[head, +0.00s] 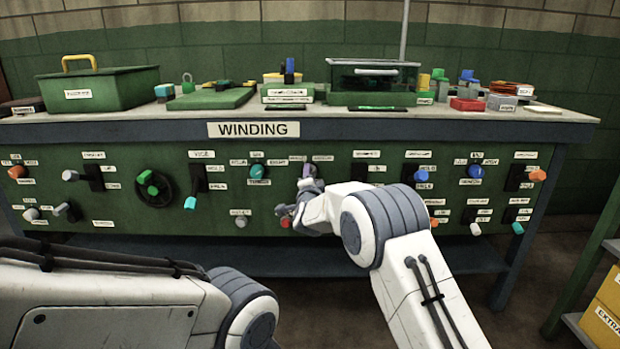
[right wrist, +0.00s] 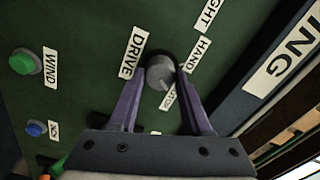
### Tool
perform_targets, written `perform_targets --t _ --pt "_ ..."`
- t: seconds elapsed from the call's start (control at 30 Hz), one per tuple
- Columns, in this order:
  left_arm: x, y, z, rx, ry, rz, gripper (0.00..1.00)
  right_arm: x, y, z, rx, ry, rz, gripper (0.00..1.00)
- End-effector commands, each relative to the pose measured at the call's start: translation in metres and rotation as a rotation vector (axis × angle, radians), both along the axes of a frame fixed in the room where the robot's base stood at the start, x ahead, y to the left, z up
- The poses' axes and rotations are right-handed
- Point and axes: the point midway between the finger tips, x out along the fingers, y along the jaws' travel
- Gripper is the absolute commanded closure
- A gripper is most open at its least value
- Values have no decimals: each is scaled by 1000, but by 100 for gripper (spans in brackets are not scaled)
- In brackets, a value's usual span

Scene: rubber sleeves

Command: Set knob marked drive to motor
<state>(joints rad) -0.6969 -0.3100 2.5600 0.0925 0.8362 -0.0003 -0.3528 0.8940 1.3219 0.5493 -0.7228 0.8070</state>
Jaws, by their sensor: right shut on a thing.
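The knob marked DRIVE (right wrist: 159,72) is a round grey knob on the green panel, seen in the right wrist view. My right gripper (right wrist: 164,76) is shut on it, with one purple finger on each side. The DRIVE label (right wrist: 132,52) lies left of the knob and the HAND label (right wrist: 197,55) right of it. A label that seems to read MOTOR (right wrist: 169,97) is partly covered by a finger. I cannot tell where the knob points. In the head view my right gripper (head: 305,184) is at the panel's middle and largely hides the knob. My left gripper is out of view.
Many other knobs and switches sit close by, including a green handwheel (head: 153,188), a teal knob (head: 256,171) and a red button (head: 286,222). The bench top (head: 400,112) overhangs the panel and carries boxes. In the wrist view, green (right wrist: 24,61) and blue (right wrist: 36,128) buttons lie left.

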Motion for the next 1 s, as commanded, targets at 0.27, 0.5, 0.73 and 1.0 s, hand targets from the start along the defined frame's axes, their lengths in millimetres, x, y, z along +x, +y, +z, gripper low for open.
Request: perform_targets --t 0.27,0.5,0.73,1.0 --pt "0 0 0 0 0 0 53 0 0 0 1 0 -1 21" --pt "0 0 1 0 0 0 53 -3 0 0 0 1 0 21" --pt "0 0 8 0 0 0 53 -28 0 2 -1 3 1 21" --pt "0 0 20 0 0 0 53 -76 0 2 -1 2 0 21"
